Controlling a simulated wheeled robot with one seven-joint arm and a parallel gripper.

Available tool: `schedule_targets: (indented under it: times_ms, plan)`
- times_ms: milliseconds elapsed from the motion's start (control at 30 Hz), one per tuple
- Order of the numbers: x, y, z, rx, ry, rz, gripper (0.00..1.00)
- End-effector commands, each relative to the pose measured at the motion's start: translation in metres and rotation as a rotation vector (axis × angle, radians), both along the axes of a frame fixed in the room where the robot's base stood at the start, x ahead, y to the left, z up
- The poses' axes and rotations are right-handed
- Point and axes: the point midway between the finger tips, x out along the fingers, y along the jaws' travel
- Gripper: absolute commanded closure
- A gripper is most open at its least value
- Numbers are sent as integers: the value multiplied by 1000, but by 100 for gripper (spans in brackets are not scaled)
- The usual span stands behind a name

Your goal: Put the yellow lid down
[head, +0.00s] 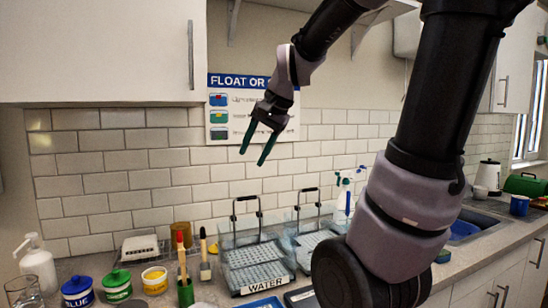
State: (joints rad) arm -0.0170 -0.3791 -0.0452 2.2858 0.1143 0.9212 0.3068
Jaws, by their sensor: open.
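A small yellow tub (154,280) with a pale label stands on the counter at the lower left. I cannot tell whether its top is covered, and I make out no separate yellow lid. My gripper (253,157) hangs high in front of the tiled wall, fingers pointing down and to the left. Its two dark green fingers are apart, with nothing seen between them. It is well above the counter and up to the right of the yellow tub.
A blue-lidded tub (77,291) and a green-lidded tub (117,286) stand left of the yellow one. Brushes stand in a green pot (185,293). A clear tank labelled WATER (263,284) and another clear tank (308,246) stand to the right. A soap bottle (38,262) is far left.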

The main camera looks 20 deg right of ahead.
Motion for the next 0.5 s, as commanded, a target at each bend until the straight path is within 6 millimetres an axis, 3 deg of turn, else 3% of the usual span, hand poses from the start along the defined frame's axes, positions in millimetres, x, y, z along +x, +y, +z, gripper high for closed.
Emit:
schedule_targets:
  times_ms: [33, 200, 333, 500]
  plan:
    - [-24, -1, 5, -47, -50, 58, 45]
    - [-78, -5, 6, -194, -163, 218, 45]
    - [-100, -7, 2, -265, -207, 285, 45]
    - [-108, -8, 0, -294, -222, 312, 45]
